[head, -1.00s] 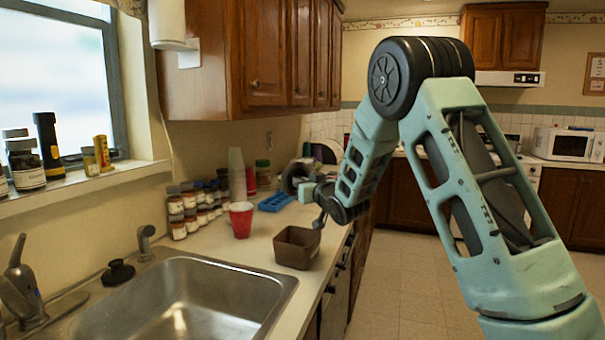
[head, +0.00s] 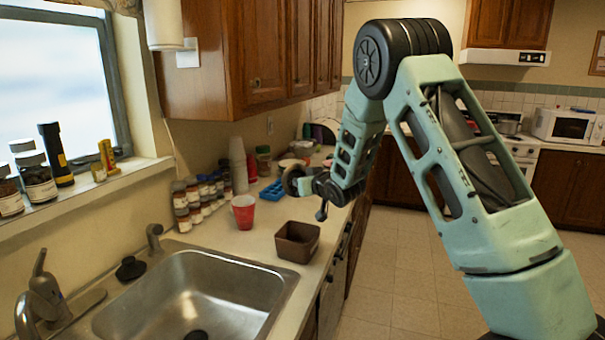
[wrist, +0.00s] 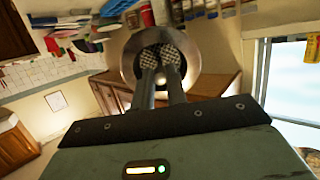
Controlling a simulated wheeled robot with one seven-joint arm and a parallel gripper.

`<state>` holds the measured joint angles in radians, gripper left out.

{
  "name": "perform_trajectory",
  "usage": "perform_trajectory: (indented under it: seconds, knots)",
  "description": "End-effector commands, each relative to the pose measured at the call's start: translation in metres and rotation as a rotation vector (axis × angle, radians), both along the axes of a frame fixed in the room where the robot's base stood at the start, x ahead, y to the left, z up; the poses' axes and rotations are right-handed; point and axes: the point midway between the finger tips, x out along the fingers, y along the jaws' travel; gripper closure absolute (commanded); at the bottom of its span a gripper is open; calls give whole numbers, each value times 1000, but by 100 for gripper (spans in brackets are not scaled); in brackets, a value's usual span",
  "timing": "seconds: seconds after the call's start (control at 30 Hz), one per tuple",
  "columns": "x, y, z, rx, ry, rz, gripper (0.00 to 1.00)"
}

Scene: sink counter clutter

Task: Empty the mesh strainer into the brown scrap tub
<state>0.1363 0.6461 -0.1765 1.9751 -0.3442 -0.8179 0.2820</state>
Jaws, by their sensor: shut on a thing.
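The brown scrap tub (head: 284,248) stands upright on the counter, right of the sink's far corner; its floor is in shadow and I cannot make out any contents. My gripper (head: 303,186) is beyond the tub, above the counter. In the wrist view my gripper (wrist: 158,58) is shut, its two fingers close together in front of a round, metallic bowl shape, which I take to be the mesh strainer (wrist: 194,72). The strainer (head: 289,180) shows in the head view as a small rounded rim at my fingertips. Its contents and exact tilt are not clear.
A red cup (head: 243,213) stands left of the tub. Spice jars (head: 190,205), stacked cups (head: 238,165) and a blue tray (head: 271,192) crowd the counter's back. The steel sink (head: 235,262) is nearer. Wall cabinets (head: 250,60) hang above.

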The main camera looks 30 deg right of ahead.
Motion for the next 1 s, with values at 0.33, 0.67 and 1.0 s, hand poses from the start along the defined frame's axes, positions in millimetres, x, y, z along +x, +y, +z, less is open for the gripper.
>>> perform_trajectory:
  seconds: [0.33, 0.67, 1.0]
  knots:
    - [0, 0, 9, 4, 104, 0, 100]
    - [3, 0, 12, 11, 225, 0, 100]
    - [5, 0, 15, 17, 340, 0, 100]
